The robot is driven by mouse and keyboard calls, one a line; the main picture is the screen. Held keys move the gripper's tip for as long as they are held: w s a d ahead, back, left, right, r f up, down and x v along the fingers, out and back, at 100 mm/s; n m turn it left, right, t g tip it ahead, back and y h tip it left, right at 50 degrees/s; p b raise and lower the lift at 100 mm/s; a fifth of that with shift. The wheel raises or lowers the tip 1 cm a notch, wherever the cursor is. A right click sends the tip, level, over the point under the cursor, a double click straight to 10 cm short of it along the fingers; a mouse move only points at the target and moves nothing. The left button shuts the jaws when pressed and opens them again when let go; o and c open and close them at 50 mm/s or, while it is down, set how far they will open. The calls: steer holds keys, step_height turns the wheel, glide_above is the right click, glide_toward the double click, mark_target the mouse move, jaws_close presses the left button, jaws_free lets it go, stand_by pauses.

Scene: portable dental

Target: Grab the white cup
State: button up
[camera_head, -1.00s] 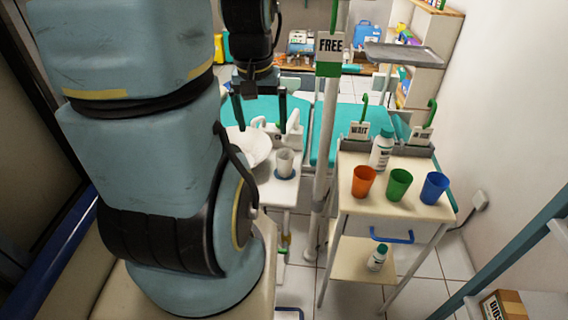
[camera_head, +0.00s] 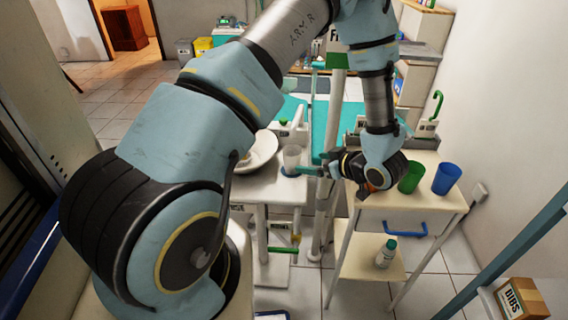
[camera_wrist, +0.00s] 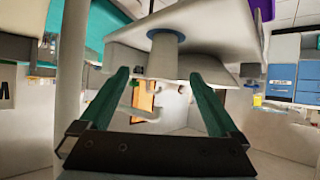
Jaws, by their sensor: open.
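The white cup (camera_head: 291,157) stands upright on a blue base at the right edge of the white unit (camera_head: 270,190). My gripper (camera_head: 305,170) is sideways to the right of the cup, its green fingers pointing left towards it. In the wrist view, which is upside down, the cup (camera_wrist: 163,58) hangs from its blue ring, between the lines of the two open fingers (camera_wrist: 160,76) and a little beyond their tips. The fingers hold nothing. I cannot tell the exact gap to the cup.
A white bowl (camera_head: 262,150) is left of the cup. A white pole (camera_head: 331,130) stands close to my gripper. The side table (camera_head: 425,200) at right holds a green cup (camera_head: 411,177), a blue cup (camera_head: 446,179) and an orange cup (camera_head: 366,191), mostly hidden by my arm.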

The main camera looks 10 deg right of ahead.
mark_target(298, 163)
steer(key=shift+y, duration=0.3)
steer(key=x, duration=0.3)
steer(key=p+x, duration=0.1)
steer(key=shift+s+a+f, duration=0.1)
steer(key=shift+a+f, duration=0.2)
steer(key=shift+a, duration=0.2)
steer(key=shift+d+f+p+x, duration=0.15)
steer(key=shift+p+x, duration=0.35)
steer(key=shift+x, duration=1)
steer(key=shift+d+f+p+x, duration=0.15)
steer(key=shift+p+x, duration=0.35)
steer(key=shift+x, duration=0.95)
steer(key=shift+r, duration=0.1)
steer(key=shift+c, duration=0.2)
steer(key=c, duration=1.3)
